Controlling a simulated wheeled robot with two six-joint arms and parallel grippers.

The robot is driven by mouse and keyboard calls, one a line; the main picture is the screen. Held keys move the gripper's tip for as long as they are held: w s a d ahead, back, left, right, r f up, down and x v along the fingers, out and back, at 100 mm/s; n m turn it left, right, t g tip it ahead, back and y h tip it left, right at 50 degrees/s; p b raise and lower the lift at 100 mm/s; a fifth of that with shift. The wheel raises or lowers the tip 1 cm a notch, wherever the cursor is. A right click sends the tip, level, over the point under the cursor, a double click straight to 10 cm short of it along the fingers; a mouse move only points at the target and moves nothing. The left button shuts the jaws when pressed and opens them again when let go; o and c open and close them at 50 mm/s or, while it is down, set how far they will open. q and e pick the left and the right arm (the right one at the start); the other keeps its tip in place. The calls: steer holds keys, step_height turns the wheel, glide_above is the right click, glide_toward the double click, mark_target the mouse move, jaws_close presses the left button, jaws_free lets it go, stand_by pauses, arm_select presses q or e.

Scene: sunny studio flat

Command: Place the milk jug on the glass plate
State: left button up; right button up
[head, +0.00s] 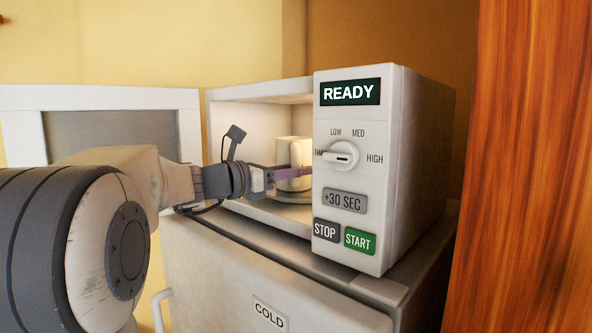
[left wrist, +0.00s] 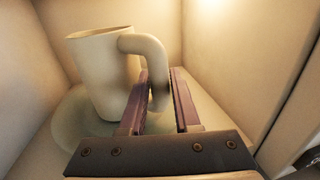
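The milk jug (head: 288,152) is cream-white and upright inside the open microwave, partly hidden by the control panel. It also shows in the left wrist view (left wrist: 98,75), its handle towards me. The round glass plate (left wrist: 72,125) lies on the microwave floor under the jug; its edge shows in the head view (head: 290,197). The jug's base is over the plate; I cannot tell whether they touch. My left gripper (left wrist: 160,85), with purple fingers, reaches into the microwave (head: 300,172). Its fingers are on both sides of the handle and appear closed on it. My right gripper is not in view.
The microwave's control panel (head: 350,160) reads READY and stands just right of my gripper. The microwave door (head: 185,125) is swung open to the left, behind my arm. The microwave stands on a fridge (head: 240,270) marked COLD. A wooden panel (head: 530,170) rises at the right.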

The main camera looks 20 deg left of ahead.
arm_select(q)
steer(key=shift+o, duration=1.2)
steer(key=shift+r, duration=0.1)
steer(key=b+v, duration=0.4)
steer(key=v, duration=0.8)
